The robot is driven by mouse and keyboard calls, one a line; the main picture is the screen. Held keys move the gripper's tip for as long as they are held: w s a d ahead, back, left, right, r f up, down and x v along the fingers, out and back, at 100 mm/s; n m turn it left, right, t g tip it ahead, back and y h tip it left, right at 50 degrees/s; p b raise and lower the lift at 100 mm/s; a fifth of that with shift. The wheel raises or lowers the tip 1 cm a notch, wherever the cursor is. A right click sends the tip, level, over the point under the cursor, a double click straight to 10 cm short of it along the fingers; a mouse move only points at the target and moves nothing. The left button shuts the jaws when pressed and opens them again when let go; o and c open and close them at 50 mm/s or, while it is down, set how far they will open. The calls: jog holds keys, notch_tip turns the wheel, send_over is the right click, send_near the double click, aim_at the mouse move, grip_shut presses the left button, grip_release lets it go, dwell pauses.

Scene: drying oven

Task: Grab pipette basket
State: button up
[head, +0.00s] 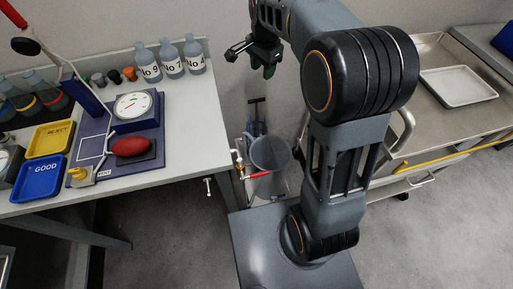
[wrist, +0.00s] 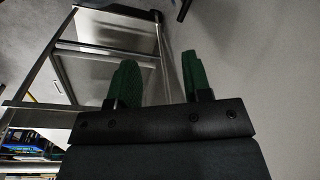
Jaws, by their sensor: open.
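I cannot make out a pipette basket in either view. My gripper (head: 254,60) is raised in the upper middle of the head view, over the floor gap beside the left bench. In the wrist view my gripper (wrist: 158,75) shows two green fingers set apart with nothing between them.
The left bench (head: 195,130) holds bottles (head: 172,61), a dial gauge (head: 133,105), a yellow tray (head: 50,138) and a blue tray (head: 41,178). A metal counter (head: 430,120) with a shallow tray (head: 458,86) stands right. A metal frame (wrist: 160,60) crosses the wrist view.

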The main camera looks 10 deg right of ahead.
jog(key=w+f+m+b, duration=0.1)
jog(key=w+f+m, duration=0.1)
jog(key=f, duration=0.4)
jog(key=w+f+m+b, duration=0.1)
jog(key=w+f+b, duration=0.1)
jog(key=f, duration=0.3)
jog(key=w+f+m+g+b, duration=0.1)
jog(key=w+f+m+b, duration=0.1)
jog(key=w+f, duration=0.2)
notch_tip(320, 180, down, 3)
jog(key=shift+r+m, duration=0.15)
jog(key=shift+m, duration=0.15)
notch_tip(320, 180, down, 6)
jog(key=b, duration=0.2)
jog(key=shift+s, duration=0.1)
jog(key=shift+c, duration=0.3)
grip_shut()
